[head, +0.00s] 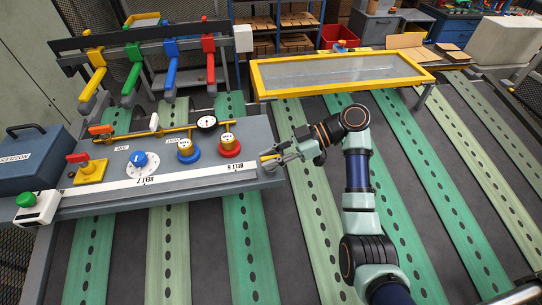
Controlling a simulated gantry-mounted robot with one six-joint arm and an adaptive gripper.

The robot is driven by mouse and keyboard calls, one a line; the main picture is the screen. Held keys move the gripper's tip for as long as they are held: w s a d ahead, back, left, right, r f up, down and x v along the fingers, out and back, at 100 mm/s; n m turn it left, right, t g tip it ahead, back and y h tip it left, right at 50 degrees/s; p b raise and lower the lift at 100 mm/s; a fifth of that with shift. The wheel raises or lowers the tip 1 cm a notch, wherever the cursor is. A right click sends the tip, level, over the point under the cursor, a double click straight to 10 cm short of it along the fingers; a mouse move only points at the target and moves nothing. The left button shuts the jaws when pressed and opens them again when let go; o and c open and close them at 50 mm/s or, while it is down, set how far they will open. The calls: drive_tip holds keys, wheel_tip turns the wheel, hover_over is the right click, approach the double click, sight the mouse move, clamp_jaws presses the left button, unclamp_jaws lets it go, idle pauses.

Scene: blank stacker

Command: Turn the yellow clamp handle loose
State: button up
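The yellow clamp (94,62) is the leftmost of several coloured clamps on a dark bar at the upper left in the head view. Its yellow body slopes down to a grey lower end, and its top sits at the bar. My gripper (268,157) is at the right end of the grey control panel, far to the right of and nearer than the yellow clamp, and not touching it. The fingers point left. A small yellowish patch shows by the fingertips; I cannot tell whether it is held or lies behind them.
Green (131,78), blue (170,66) and red (209,57) clamps stand beside the yellow one. The control panel (255,135) carries knobs, a gauge and a red-handled lever (88,168). A blue-grey case (30,160) is at the left. A yellow-framed clear cover (340,72) is behind my arm.

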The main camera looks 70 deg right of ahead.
sight(271, 157)
drive_tip(key=shift+o, duration=1)
drive_tip(key=shift+r, duration=0.1)
wheel_tip(271, 157, up, 10)
